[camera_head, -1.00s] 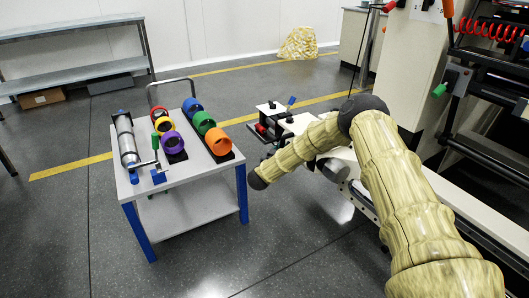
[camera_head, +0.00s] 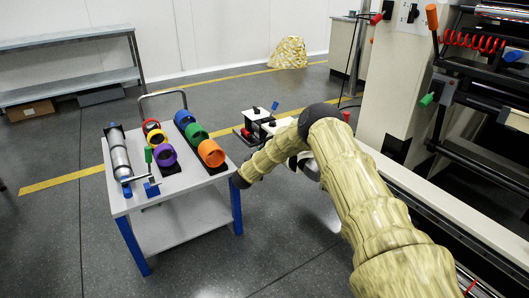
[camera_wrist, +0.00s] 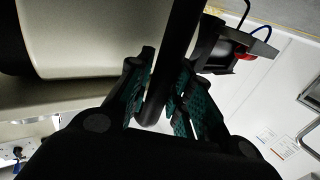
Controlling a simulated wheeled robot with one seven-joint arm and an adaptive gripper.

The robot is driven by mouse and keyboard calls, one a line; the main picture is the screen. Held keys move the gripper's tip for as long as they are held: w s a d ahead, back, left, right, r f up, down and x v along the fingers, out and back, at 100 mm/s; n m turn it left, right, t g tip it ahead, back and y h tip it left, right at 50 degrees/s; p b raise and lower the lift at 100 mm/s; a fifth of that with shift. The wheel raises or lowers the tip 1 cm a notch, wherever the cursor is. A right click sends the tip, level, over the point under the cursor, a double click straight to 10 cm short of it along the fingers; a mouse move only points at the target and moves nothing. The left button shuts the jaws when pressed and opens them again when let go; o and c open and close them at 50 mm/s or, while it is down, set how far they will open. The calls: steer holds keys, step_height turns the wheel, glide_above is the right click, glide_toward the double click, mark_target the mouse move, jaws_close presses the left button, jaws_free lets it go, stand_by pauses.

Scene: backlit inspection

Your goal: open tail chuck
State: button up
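A white and black clamp unit with a blue-tipped lever (camera_head: 274,105) stands in the head view just past my forearm; I cannot tell if it is the tail chuck. The bar runs down between the fingers. I cannot tell whether the pads touch it. A black part with a red piece (camera_wrist: 243,57) lies beyond the right finger.
A white cart (camera_head: 140,203) with blue legs stands left of my arm, close to my elbow. It carries a metal roller (camera_head: 119,155) and several coloured rings (camera_head: 211,152). Floor in front is clear.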

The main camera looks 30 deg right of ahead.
steer(key=shift+o, duration=1.4)
steer(key=v, duration=1.2)
steer(key=shift+f, duration=0.1)
